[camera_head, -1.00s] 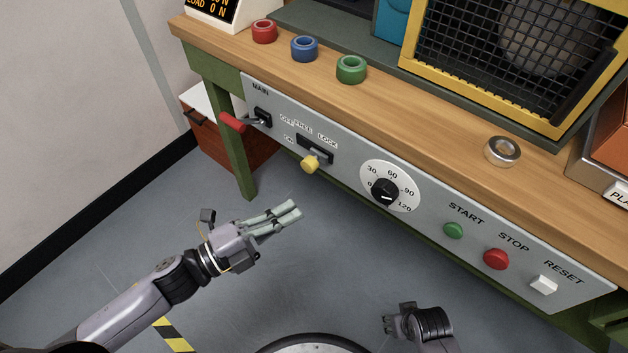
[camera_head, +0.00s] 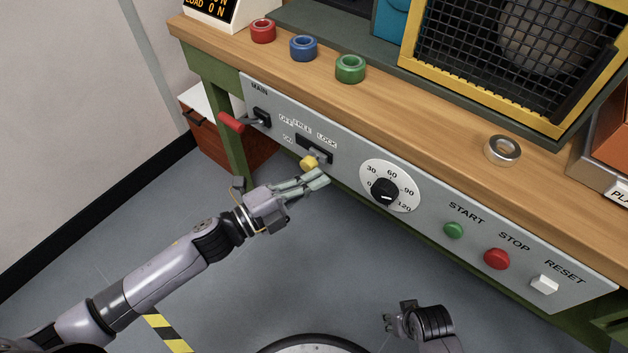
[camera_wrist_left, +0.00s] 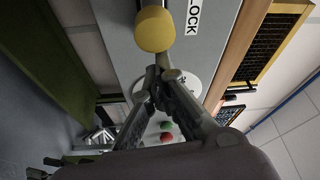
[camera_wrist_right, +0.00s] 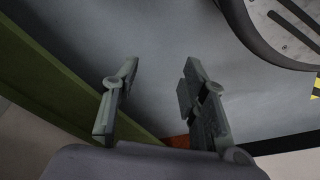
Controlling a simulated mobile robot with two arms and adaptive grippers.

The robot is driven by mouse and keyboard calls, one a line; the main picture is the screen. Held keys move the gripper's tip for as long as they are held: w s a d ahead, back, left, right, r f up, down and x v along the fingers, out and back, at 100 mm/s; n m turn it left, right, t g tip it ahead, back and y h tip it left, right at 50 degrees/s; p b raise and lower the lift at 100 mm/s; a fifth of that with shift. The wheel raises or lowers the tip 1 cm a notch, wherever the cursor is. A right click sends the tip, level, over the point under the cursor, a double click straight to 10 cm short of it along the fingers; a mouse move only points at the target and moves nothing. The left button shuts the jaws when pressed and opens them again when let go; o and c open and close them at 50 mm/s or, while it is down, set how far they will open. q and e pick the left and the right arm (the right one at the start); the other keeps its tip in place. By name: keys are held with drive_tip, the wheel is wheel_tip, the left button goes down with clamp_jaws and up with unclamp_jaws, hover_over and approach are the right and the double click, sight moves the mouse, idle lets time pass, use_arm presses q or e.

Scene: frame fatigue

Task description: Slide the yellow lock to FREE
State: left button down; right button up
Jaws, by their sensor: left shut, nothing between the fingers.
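The yellow lock (camera_head: 309,163) is a round knob on a dark slot (camera_head: 316,149) in the grey panel, with FREE printed at the slot's left and LOCK at its right. In the left wrist view the yellow knob (camera_wrist_left: 155,29) is beside the word LOCK. My left gripper (camera_head: 324,179) is shut and empty, its fingertips just right of and below the knob. In the left wrist view its fingertips (camera_wrist_left: 161,72) lie close to the knob; contact cannot be told. My right gripper (camera_head: 389,325) is low over the floor, open and empty in its wrist view (camera_wrist_right: 162,72).
The red MAIN lever (camera_head: 232,122) sticks out left of the lock. The dial (camera_head: 385,190) is to its right, then green START (camera_head: 454,230), red STOP (camera_head: 496,258) and white RESET (camera_head: 544,284) buttons.

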sight(305, 166)
use_arm(q)
drive_tip(key=w+a, duration=0.2)
drive_tip(key=a, duration=0.1)
drive_tip(key=shift+w+a, duration=0.4)
use_arm(e)
drive_tip(key=shift+w+r, duration=0.2)
drive_tip(key=shift+r, duration=0.45)
drive_tip(key=shift+s+f, duration=0.1)
drive_tip(key=shift+s, duration=0.05)
